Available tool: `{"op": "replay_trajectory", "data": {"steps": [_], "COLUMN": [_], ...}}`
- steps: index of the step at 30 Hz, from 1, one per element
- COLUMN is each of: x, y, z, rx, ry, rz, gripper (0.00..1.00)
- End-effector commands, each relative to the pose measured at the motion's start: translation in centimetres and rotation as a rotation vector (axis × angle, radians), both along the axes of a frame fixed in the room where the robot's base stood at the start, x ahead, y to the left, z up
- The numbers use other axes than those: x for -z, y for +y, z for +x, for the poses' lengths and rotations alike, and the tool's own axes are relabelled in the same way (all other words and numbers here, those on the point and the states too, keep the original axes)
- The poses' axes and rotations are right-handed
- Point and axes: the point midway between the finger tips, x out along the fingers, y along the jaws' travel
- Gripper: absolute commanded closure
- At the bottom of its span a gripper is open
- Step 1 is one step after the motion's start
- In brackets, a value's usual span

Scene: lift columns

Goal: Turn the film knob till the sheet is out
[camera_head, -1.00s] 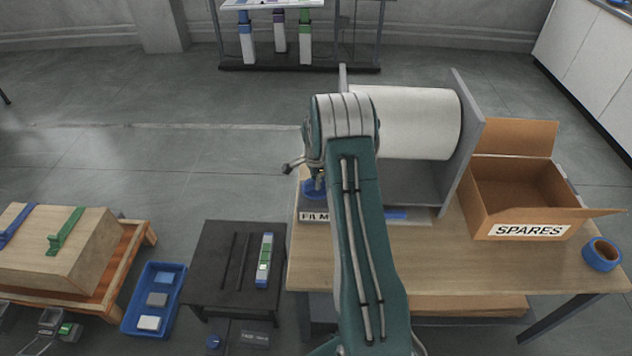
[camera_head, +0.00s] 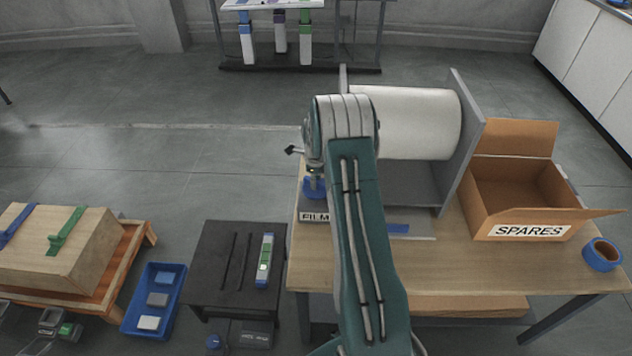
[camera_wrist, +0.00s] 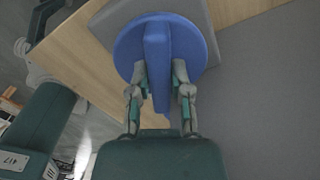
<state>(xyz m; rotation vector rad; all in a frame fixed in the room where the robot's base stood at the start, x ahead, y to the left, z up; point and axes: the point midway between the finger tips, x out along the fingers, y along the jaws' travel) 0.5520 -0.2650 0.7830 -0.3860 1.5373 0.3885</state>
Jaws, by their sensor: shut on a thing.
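The film knob (camera_wrist: 190,38) is a blue disc with a raised grip bar, in the upper middle of the wrist view. My gripper (camera_wrist: 160,74) is shut on that bar, one finger on each side. In the head view the blue knob (camera_head: 311,187) shows beside my arm, above the FILM label (camera_head: 314,217). The large white film roll (camera_head: 415,122) stands in a grey holder. A grey sheet (camera_head: 418,222) with a blue mark (camera_head: 399,229) lies over the table in front of the roll. My arm hides its left part.
A cardboard SPARES box (camera_head: 527,200) is right of the holder, with a blue tape roll (camera_head: 602,254) in front. Wooden table (camera_head: 480,268) is bare at front right. A dark low table (camera_head: 215,275) and a blue tray (camera_head: 152,301) stand to the left.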

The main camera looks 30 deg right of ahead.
Motion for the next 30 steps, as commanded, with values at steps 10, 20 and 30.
{"op": "replay_trajectory", "data": {"steps": [10,20,30], "x": [0.04,-0.02,-0.06], "y": [0.01,-0.09,-0.17], "z": [0.25,0.29,0.32], "rx": [0.326,0.596,0.751], "ry": [-0.005,-0.007,-0.008], "rz": [-0.001,0.000,0.000], "gripper": [1.00,1.00,1.00]}}
